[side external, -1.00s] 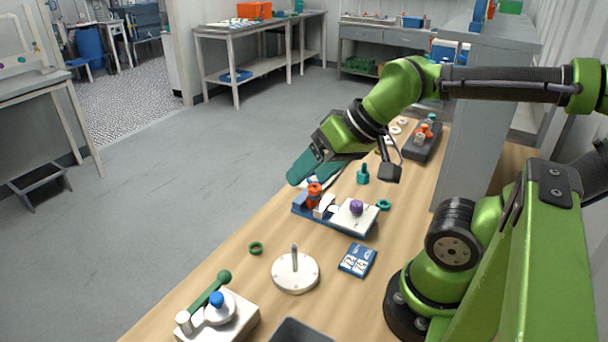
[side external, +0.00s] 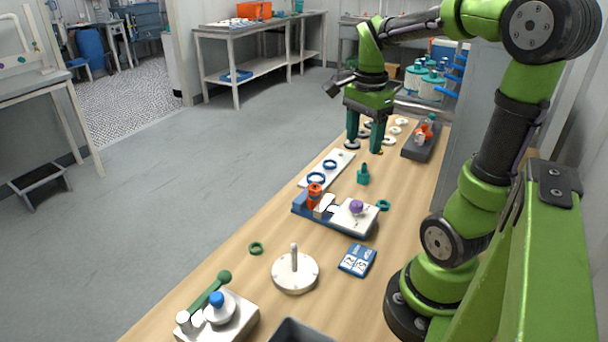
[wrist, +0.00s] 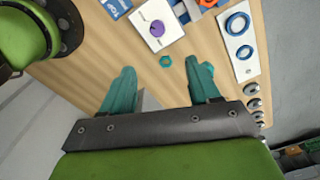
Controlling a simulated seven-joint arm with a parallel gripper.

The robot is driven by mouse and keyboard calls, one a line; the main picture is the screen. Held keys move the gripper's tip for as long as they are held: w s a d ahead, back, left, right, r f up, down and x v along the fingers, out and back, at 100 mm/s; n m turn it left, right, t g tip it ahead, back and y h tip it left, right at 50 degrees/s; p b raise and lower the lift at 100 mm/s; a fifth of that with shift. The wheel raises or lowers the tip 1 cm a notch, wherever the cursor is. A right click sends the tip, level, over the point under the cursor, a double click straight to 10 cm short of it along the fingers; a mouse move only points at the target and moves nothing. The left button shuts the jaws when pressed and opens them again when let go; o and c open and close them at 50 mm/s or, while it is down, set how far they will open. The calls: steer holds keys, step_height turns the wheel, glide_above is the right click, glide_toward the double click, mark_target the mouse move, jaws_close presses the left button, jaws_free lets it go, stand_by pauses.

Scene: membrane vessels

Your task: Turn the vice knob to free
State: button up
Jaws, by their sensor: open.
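A purple knob (side external: 356,207) stands on a white plate (side external: 341,222) at one end of a blue-based fixture (side external: 303,209). An orange-red part (side external: 314,194) and white blocks sit at its other end. The wrist view shows the purple knob (wrist: 157,28) on its white plate (wrist: 144,39), near the top edge. Dark marks beside the knob are too small to read. My gripper (side external: 364,146) points down over the table, behind the fixture in the side view and apart from the knob. Its two teal fingers (wrist: 162,88) are spread with nothing held between them.
A green peg piece (side external: 363,175) and a green ring (side external: 384,205) lie near the fixture. A white strip with blue rings (side external: 328,170) lies behind it. In front are a blue-and-white block (side external: 357,260), a white disc with a post (side external: 295,272) and a green-handled device (side external: 217,311).

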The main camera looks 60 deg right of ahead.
glide_toward(357, 203)
steer(key=shift+m, duration=0.3)
step_height(357, 203, down, 9)
steer(key=shift+w+d+r, duration=0.1)
steer(key=shift+w+r, duration=0.05)
steer(key=shift+r, duration=0.05)
steer(key=c, duration=1)
steer(key=shift+c, duration=0.2)
